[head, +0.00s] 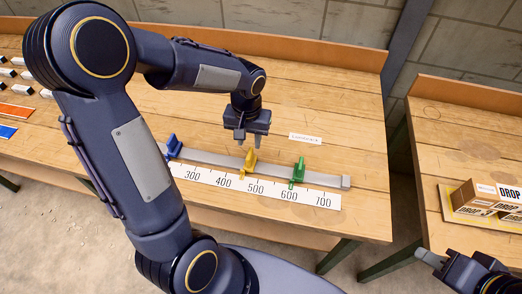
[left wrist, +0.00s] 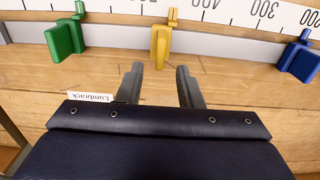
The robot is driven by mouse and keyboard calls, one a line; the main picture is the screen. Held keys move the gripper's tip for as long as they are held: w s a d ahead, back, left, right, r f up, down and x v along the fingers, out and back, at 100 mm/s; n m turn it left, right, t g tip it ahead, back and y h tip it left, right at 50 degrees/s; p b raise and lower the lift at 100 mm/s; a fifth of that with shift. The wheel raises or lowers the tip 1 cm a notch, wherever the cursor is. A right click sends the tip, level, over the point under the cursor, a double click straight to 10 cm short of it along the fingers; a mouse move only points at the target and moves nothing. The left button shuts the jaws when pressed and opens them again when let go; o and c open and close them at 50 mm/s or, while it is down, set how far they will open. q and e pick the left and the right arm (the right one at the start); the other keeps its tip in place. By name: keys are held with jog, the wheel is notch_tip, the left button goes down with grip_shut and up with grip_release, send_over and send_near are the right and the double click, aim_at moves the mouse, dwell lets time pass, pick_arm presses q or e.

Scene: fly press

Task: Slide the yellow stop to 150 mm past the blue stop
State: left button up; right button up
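The yellow stop (head: 249,162) sits on a grey rail (head: 216,158), its foot between the 400 and 500 marks of the scale (head: 273,192). My left gripper (head: 239,138) is open and empty, just behind the yellow stop. In the left wrist view, the yellow stop (left wrist: 160,46) stands ahead of the gap between my fingertips (left wrist: 158,68), apart from them. My right gripper (head: 432,257) is at the lower right, its opening unclear.
A small white label (head: 305,138) lies behind the rail. A second bench at right holds a tray (head: 447,204) of "DROP" boxes (head: 497,196). The bench behind the rail is mostly clear.

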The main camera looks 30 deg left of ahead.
aim_at(250, 153)
pick_arm(q)
notch_tip(250, 153, down, 8)
jog(key=shift+r, duration=0.1)
dwell(0.4)
grip_shut()
